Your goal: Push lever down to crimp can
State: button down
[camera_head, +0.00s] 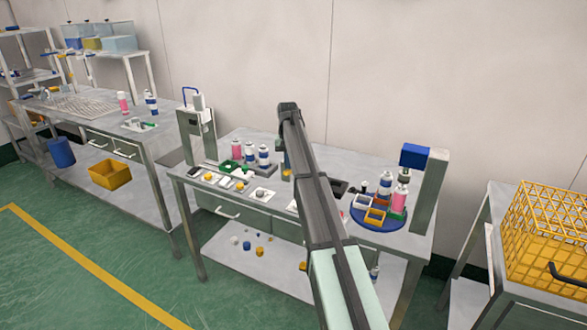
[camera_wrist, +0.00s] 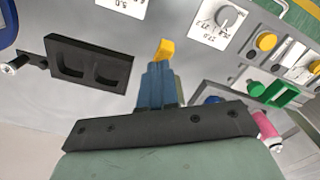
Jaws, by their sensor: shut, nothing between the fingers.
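A bench press (camera_head: 207,135) stands at the left end of the middle bench, with a thin blue handle (camera_head: 190,90) that looks like its lever, raised at the top. Several cans stand on the bench: a pink one (camera_head: 237,149) and blue-and-white ones (camera_head: 263,156) right of the press. The pink can also shows at the lower right of the wrist view (camera_wrist: 267,127). My gripper (camera_wrist: 164,52) has blue fingers, shut and empty, pointing over the bench top, apart from the lever. In the head view my arm mostly hides it. I cannot tell which can is for crimping.
A black two-pocket tray (camera_wrist: 90,65) lies close left of my fingers. A blue turntable (camera_head: 377,220) with boxes and cans is at the right, beside a column with a blue block (camera_head: 414,156). A green holder (camera_wrist: 273,95) and yellow knobs (camera_wrist: 265,41) are right in the wrist view.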

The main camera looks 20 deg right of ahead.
aim_at(288, 173)
jog(key=shift+f, duration=2.7)
dwell(1.0)
dwell(0.5)
notch_tip(288, 173, up, 15)
dwell(1.9)
jog(key=shift+f, duration=0.1)
